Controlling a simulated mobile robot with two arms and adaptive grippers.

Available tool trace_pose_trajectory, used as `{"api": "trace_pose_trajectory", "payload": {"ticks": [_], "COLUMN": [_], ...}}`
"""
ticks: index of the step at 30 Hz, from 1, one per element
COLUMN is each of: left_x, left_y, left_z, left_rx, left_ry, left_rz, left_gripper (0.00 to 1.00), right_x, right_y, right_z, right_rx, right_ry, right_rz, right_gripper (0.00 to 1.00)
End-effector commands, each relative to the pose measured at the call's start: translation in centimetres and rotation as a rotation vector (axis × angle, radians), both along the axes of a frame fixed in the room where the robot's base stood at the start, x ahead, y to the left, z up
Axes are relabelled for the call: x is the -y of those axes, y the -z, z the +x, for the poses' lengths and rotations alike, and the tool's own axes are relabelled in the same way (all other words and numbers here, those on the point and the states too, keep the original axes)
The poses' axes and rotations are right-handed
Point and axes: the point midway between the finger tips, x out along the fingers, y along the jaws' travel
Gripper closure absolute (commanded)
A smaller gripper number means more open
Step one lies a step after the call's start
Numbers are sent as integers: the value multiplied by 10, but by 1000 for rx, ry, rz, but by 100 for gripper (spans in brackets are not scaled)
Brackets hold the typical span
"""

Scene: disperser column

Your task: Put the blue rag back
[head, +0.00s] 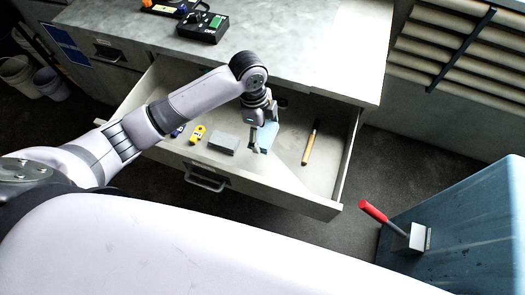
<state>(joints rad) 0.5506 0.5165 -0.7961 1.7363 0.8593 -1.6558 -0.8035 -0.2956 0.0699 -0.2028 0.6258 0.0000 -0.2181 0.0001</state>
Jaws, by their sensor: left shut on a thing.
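The light blue rag (267,136) is at my left gripper (256,146), in or just above an open drawer (288,194). My left gripper points down and is shut on the rag; part of the rag hangs beside the fingers. I cannot tell whether the rag touches the drawer floor. My right gripper is not in view.
In the drawer lie a grey block (223,143), a yellow item (197,134) and a wooden-handled tool (310,143). A black device (203,28) sits on the countertop (310,45). A blue container (470,225) with a red-handled lever (374,212) stands at right.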

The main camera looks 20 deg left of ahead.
Motion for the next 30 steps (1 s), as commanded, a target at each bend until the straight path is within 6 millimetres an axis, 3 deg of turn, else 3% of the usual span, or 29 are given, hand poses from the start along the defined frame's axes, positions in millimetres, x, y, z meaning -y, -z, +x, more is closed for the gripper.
{"api": "trace_pose_trajectory", "payload": {"ticks": [3, 9, 21, 30], "left_x": [0, 0, 0, 0], "left_y": [33, 71, 114, 118], "left_z": [-2, 0, -1, 0], "left_rx": [-5, -1, -1, 1], "left_ry": [-1, 0, 1, 2], "left_rz": [1, 1, 0, 0], "left_gripper": [43, 43, 43, 43], "right_x": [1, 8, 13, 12], "right_y": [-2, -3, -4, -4], "right_z": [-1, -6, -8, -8], "right_rx": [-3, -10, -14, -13], "right_ry": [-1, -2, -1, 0], "right_rz": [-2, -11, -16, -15], "right_gripper": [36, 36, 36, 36]}}
